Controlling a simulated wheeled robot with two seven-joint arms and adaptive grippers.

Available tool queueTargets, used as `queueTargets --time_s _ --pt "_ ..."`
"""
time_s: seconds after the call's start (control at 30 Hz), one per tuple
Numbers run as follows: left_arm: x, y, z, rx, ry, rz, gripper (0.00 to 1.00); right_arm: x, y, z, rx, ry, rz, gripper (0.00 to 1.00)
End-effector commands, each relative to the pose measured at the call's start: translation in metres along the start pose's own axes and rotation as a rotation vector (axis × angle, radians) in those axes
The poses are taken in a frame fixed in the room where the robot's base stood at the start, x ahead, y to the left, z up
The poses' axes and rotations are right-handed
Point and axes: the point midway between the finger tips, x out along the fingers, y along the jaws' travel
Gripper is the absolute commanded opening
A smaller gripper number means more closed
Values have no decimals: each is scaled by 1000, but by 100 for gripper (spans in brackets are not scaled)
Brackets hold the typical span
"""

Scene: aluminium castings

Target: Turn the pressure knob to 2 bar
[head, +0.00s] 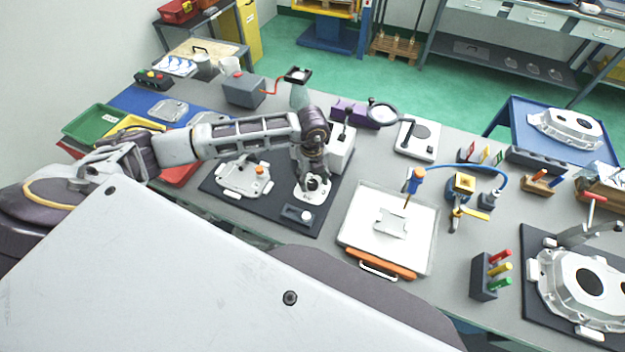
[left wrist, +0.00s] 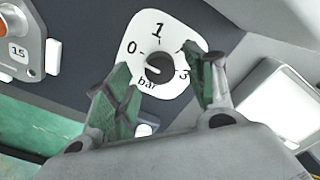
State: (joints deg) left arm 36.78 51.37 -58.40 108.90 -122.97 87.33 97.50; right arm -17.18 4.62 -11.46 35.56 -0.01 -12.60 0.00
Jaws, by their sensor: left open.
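The pressure knob (left wrist: 160,68) is a dark round knob on a white dial plate (left wrist: 178,22). The marks 0, 1, 3 and the word bar show; the 2 mark is hidden by a finger. A pale mark shows on the knob's lower-left part, but I cannot read its setting surely. My left gripper (left wrist: 157,62) is open, its green-padded fingers on either side of the knob; I cannot tell whether they touch it. In the head view my left gripper (head: 314,181) points down over the white dial plate (head: 306,197). My right gripper is out of view.
A dark mat (head: 268,217) lies under the dial and a light casting (head: 236,180). A white box (head: 342,155) stands close behind the gripper. To the right lies a white tray (head: 357,236) with an orange handle. A magnifier (head: 383,112) stands farther back.

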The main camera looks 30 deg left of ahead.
Motion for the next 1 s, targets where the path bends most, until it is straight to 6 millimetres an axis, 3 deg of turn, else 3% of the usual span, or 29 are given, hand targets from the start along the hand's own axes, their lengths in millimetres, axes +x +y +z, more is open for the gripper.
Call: queueTargets --time_s 0.2,0.57,0.93,1.0 --pt "15 0 0 0 -1 1 55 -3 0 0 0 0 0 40" --pt "19 0 0 0 -1 0 55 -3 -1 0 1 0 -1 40" --pt "18 0 0 0 -1 0 8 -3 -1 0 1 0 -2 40" --pt "18 0 0 0 -1 0 8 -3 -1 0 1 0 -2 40"
